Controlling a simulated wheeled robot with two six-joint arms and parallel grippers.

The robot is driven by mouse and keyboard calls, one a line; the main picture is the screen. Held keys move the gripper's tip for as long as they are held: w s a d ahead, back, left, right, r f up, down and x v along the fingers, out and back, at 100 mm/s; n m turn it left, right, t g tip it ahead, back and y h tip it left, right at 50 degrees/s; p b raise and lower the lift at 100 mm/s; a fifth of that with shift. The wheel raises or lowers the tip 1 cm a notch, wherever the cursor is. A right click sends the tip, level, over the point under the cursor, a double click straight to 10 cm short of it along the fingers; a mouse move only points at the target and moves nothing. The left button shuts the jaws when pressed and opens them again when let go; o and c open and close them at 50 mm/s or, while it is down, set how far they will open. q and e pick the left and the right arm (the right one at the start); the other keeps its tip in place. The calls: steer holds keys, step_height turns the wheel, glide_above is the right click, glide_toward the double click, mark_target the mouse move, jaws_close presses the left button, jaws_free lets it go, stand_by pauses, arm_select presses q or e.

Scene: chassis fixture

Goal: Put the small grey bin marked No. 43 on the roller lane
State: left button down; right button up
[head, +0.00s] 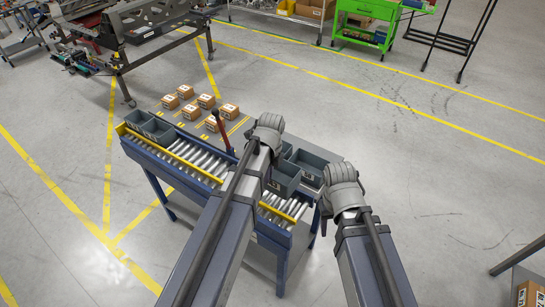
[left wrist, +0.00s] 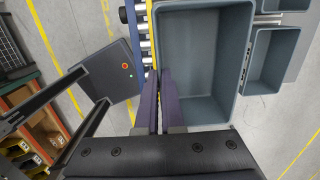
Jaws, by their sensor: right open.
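A grey open bin (head: 287,177) with a pale label on its front is by my left gripper (head: 268,128), partly behind my left arm. The number on the label is too small to read. In the left wrist view, my left gripper (left wrist: 160,72) is closed on the left wall of an empty grey bin (left wrist: 205,50), one finger on each side. That bin looks raised above the smaller bins beside it. The roller lane (head: 203,158), with metal rollers and yellow edges, runs past on the left. My right gripper (head: 342,172) is open to the right of the bins.
More grey bins (head: 312,165) stand right of the left gripper. Several small cartons (head: 203,102) and a red-topped post (head: 220,125) are behind the lane. Rollers between the left bins and my left arm are clear.

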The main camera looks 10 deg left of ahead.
mark_target(268, 190)
arm_select(q)
steer(key=shift+w+r, duration=0.1)
steer(key=shift+w, duration=0.1)
steer(key=shift+s, duration=0.3)
steer(key=shift+w+f+b, duration=0.2)
steer(key=shift+f+b, duration=0.55)
steer(key=shift+b, duration=0.05)
steer(key=shift+s+f+b, duration=0.1)
steer(key=shift+f+b, duration=0.55)
steer(key=shift+b, duration=0.05)
step_height(268, 190, down, 4)
steer(key=b, duration=0.4)
steer(key=shift+f, duration=0.2)
steer(key=shift+f+b, duration=1.25)
steer(key=shift+b, duration=0.2)
